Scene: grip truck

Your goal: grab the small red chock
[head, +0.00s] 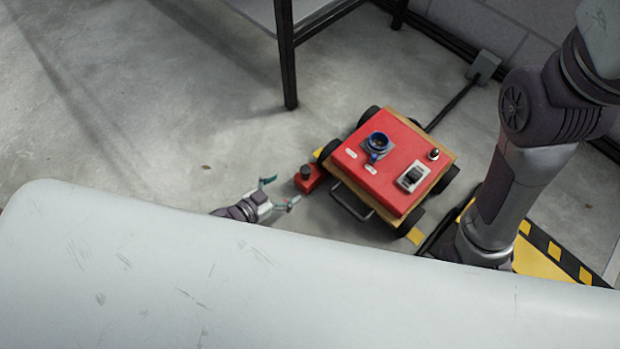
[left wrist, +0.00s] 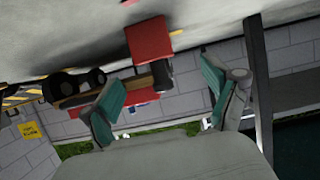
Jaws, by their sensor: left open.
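The small red chock (head: 310,183) sits on the floor beside the cart's left corner, with a dark knob on top. It also shows in the left wrist view (left wrist: 149,40), beyond the fingertips, where the picture is upside down. My left gripper (head: 282,190) is open and empty, low over the floor just left of the chock, its fingers pointing toward it. In the left wrist view the two teal-padded fingers (left wrist: 161,87) are spread wide, with a gap to the chock. The right arm shows at the right, but its gripper is not in view.
A cart with a red top (head: 376,192) and black wheels stands right beside the chock, a grey handle on its near side. A table leg (head: 286,60) stands farther back. A yellow-black striped edge (head: 553,252) lies at the right. Floor left of the gripper is clear.

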